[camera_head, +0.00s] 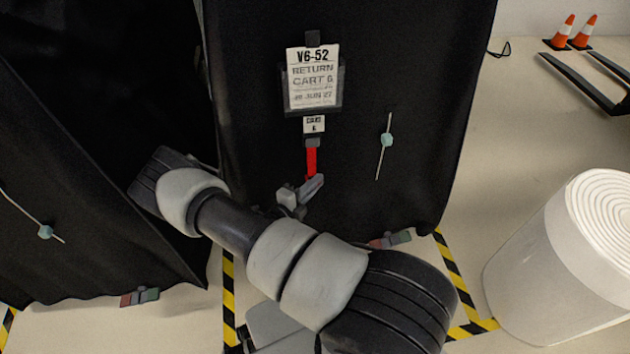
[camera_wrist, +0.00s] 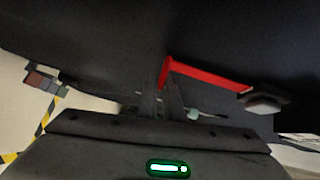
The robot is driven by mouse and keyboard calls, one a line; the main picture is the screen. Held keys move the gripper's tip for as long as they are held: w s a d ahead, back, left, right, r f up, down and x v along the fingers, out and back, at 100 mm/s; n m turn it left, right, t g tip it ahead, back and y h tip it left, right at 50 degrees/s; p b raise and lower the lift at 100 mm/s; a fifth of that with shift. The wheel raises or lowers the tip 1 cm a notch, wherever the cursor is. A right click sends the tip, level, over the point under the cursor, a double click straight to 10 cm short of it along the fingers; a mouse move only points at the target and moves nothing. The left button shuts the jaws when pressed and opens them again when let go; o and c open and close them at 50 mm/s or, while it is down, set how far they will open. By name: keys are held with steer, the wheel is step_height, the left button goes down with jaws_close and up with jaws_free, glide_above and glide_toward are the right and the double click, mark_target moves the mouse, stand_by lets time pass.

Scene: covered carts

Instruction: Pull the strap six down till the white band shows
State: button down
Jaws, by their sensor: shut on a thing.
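The red strap (camera_head: 311,159) hangs from a dark buckle below a small white tag (camera_head: 314,125) on the front of the black covered cart (camera_head: 420,60). A larger card (camera_head: 312,82) above reads V6-52, RETURN CART 6. My gripper (camera_head: 316,184) is shut on the strap's lower end. In the wrist view the red strap (camera_wrist: 208,75) runs taut from the dark buckle (camera_wrist: 263,103) to my gripper (camera_wrist: 164,98), bending at the fingers. Only red shows on the visible length of strap; no white band is visible. The strap's end is hidden by my fingers.
A pale green toggle on a cord (camera_head: 387,140) hangs right of the strap. Another covered cart (camera_head: 90,150) stands close at left. Striped tape (camera_head: 455,275) marks the floor.

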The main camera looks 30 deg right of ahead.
step_height(320, 180, down, 3)
steer(key=shift+r, duration=0.2)
steer(key=c, duration=1.9)
jaws_free()
steer(key=p+v, duration=0.2)
steer(key=v, duration=1.5)
steer(key=shift+s+a, duration=0.2)
steer(key=shift+s, duration=0.05)
